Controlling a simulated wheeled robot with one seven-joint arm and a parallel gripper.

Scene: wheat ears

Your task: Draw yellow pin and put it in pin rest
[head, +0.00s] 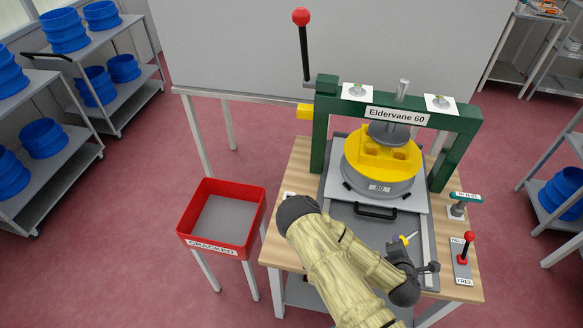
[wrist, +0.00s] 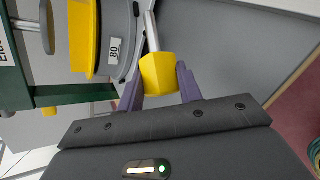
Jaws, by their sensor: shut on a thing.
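The yellow pin has a yellow block head (wrist: 159,73) and a bare metal shaft. My gripper (wrist: 160,80) is shut on the head, with a purple finger on each side. The shaft points away from my gripper, past the side of the grey mould. I cannot tell whether its far end touches anything. In the head view the pin (head: 404,239) shows small above the grey press bed, in front of the mould and right of the black handle, with my wrist just below it. I cannot make out a labelled pin rest.
The green press frame (head: 320,140) stands over the yellow-topped mould (head: 382,160). The red CRACKED bin (head: 222,222) is left. Blue-drum shelves stand farther off.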

